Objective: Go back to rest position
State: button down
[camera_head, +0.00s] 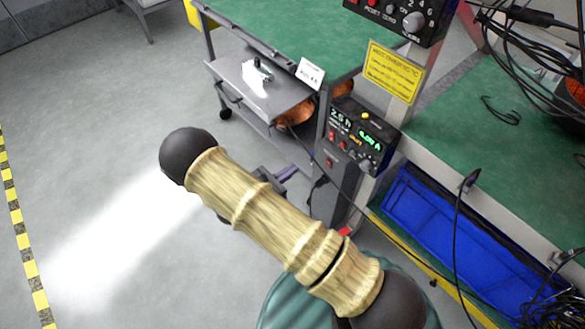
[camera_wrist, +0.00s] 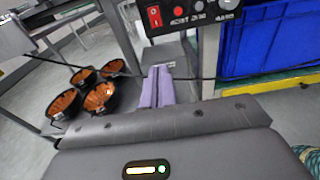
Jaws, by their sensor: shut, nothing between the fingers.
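My gripper (camera_wrist: 160,72) shows in the wrist view as two lavender fingers side by side and shut, with nothing between them. In the head view a small part of my gripper (camera_head: 287,173) shows behind my arm, over the floor near the left side of the power-supply stand. My arm stretches across the lower middle of the head view and hides most of the gripper.
A cart (camera_head: 288,100) with copper-coloured coils (camera_wrist: 101,95) beneath stands beyond the gripper. Near it are a power supply unit (camera_head: 357,134), a blue bin (camera_head: 450,225) and a green bench (camera_head: 530,165) with loose cables. The floor (camera_head: 80,110) at left is open.

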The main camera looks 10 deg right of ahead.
dwell(0.3)
jog(key=s+d+r+m+g+y, duration=0.5)
jog(key=s+r+m+y, duration=0.15)
jog(key=m, duration=0.35)
jog(key=s+d+r+m+g+y, duration=0.55)
jog(key=s+r+m, duration=0.2)
jog(key=m, duration=0.25)
notch_tip(320, 180, up, 25)
jog(key=m+t+y+p, duration=0.2)
jog(key=m+p, duration=0.3)
jog(key=p, duration=1.5)
jog(key=shift+w+r+t, duration=0.15)
jog(key=shift+r+t, duration=0.05)
jog(key=shift+t, duration=0.45)
jog(key=shift+d, duration=0.1)
